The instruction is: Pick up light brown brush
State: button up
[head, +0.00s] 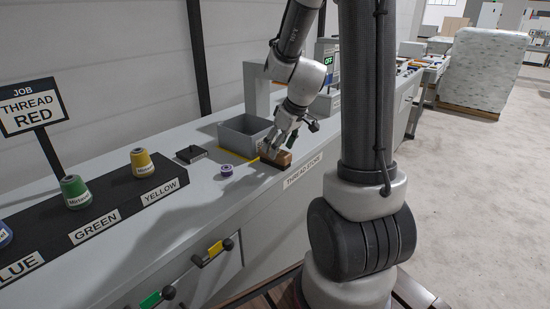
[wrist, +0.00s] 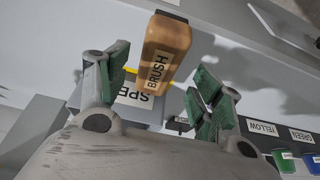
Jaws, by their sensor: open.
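The light brown brush (head: 275,155) lies on the grey counter near its front edge, beside the "THREAD STOCK" label. In the wrist view the brush (wrist: 165,54) shows its "BRUSH" lettering and lies between and beyond the open fingers. My gripper (head: 283,143) is directly over the brush in the head view and partly hides it. In the wrist view my gripper (wrist: 159,97) has its green-padded fingers spread apart, with space on both sides of the brush. Whether the fingertips reach down past its top is hard to tell.
A grey open bin (head: 233,133) stands behind the brush. A purple spool (head: 226,171) and a dark flat block (head: 190,154) lie to the left. Green (head: 75,191) and yellow (head: 142,162) thread cones stand on a black rack further left. A grey post (head: 256,88) rises close behind my gripper.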

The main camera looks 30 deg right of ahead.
jog(key=shift+x, duration=2.3)
jog(key=shift+d+f, duration=0.15)
jog(key=shift+f, duration=0.05)
jog(key=c, duration=1.3)
jog(key=shift+o, duration=0.2)
notch_tip(320, 180, up, 11)
jog(key=shift+f, duration=0.25)
jog(key=o, duration=0.6)
jog(key=c, duration=0.3)
jog(key=shift+c, duration=0.2)
